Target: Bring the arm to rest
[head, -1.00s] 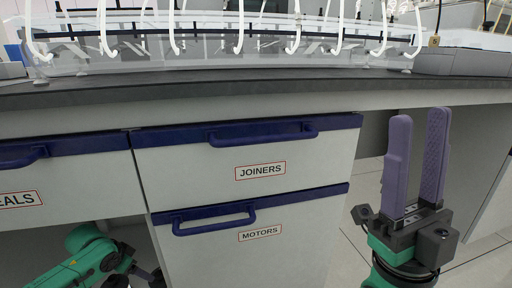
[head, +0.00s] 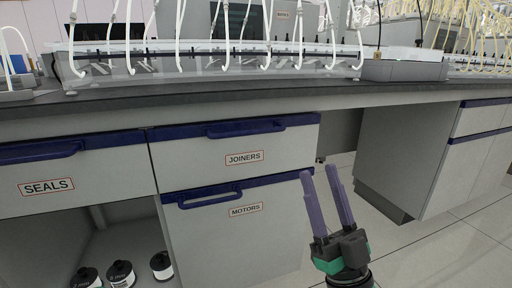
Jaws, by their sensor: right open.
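My right gripper (head: 325,198) is low at the right of the middle in the head view. Its two purple fingers point up and stand apart with nothing between them. It is in front of the drawer cabinet's right edge, near the drawer labelled MOTORS (head: 245,226); I cannot tell if it touches. Above that is the drawer labelled JOINERS (head: 200,158). Both drawers look shut. My left gripper does not show.
A dark-topped bench (head: 220,95) runs across the view with a clear rack and white hooked tubes on it. A SEALS drawer (head: 100,185) is at the left. Several black-and-white containers (head: 120,273) stand below it. Open floor (head: 450,250) lies at the right.

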